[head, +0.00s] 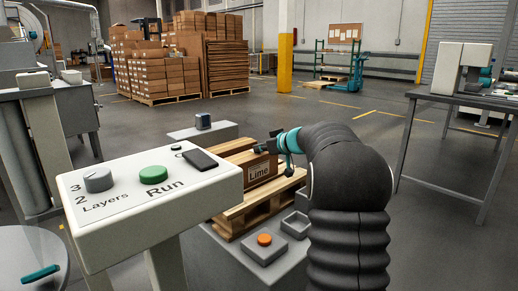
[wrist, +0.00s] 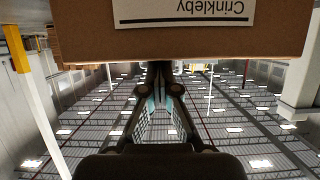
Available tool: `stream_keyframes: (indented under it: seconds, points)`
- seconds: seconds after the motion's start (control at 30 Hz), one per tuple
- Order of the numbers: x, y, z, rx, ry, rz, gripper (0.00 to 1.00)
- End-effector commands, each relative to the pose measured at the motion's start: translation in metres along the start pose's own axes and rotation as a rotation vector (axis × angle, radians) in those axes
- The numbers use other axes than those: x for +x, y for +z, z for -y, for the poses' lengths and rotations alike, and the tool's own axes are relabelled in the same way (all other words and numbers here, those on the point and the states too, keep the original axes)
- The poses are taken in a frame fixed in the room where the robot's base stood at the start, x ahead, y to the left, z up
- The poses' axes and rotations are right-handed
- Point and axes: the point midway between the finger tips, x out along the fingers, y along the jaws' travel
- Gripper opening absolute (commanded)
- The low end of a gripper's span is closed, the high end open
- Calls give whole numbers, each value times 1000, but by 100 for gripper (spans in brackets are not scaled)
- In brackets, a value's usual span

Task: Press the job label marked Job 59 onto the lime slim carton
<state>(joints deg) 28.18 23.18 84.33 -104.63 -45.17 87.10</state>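A brown carton (head: 262,171) with a pale label reading "Lime" stands on a wooden pallet in the head view. My gripper (head: 276,146) is at the top edge of this carton, and my arm comes in from the right. In the wrist view a brown carton (wrist: 90,30) fills the top, with a cream label reading "Crinkleby" upside down. My gripper's fingers (wrist: 160,88) point towards the carton's lower edge there and converge closely. I cannot tell whether they touch the carton or hold anything. No label marked Job 59 can be made out.
A control console (head: 130,205) with a green Run button and a Layers knob stands at front left. The wooden pallet (head: 240,215) rests on a grey platform with an orange button (head: 264,240) and a shallow tray (head: 295,223). A small dark block (head: 203,121) stands behind.

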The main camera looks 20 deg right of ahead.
Motion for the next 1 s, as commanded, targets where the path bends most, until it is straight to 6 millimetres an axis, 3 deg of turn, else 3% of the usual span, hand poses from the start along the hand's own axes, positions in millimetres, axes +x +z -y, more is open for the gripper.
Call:
stream_keyframes:
  seconds: [0.13,0.27,0.3,0.7,1.0]
  points:
    - [2,5,0,3,-2,7,1]
    - [2,6,0,3,-2,8,33]
    - [2,6,0,4,-2,8,35]
    - [-1,7,-1,5,0,9,35]
    - [-39,5,-1,4,2,6,35]
